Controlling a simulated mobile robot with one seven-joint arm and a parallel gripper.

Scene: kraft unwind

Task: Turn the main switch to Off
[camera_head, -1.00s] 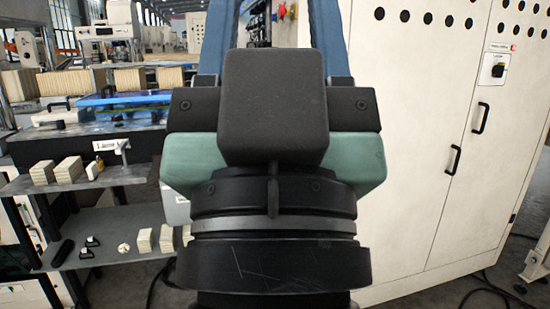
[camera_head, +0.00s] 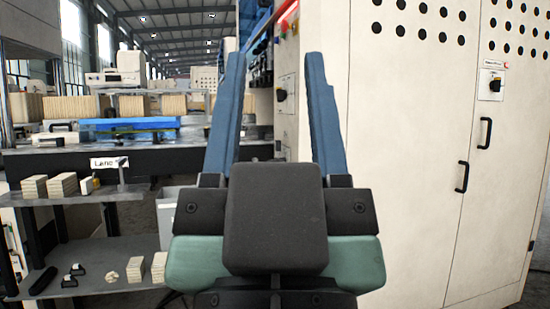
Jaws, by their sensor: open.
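A rotary switch (camera_head: 495,86) with a black handle on a pale plate sits high on the right door of the cream cabinet (camera_head: 415,170). A small label and a red mark are above it; the label is too small to read surely. My gripper (camera_head: 275,60) is open and empty, with two blue fingers pointing up in the picture and wide apart. It is left of the cabinet door switch and apart from it. The handle's exact setting is unclear.
Two black door handles (camera_head: 485,133) (camera_head: 462,176) are below the door switch. At left, a dark shelf unit (camera_head: 90,195) holds several pale stacks and small parts. A blue-topped item (camera_head: 130,124) lies behind it. Free floor is hardly visible.

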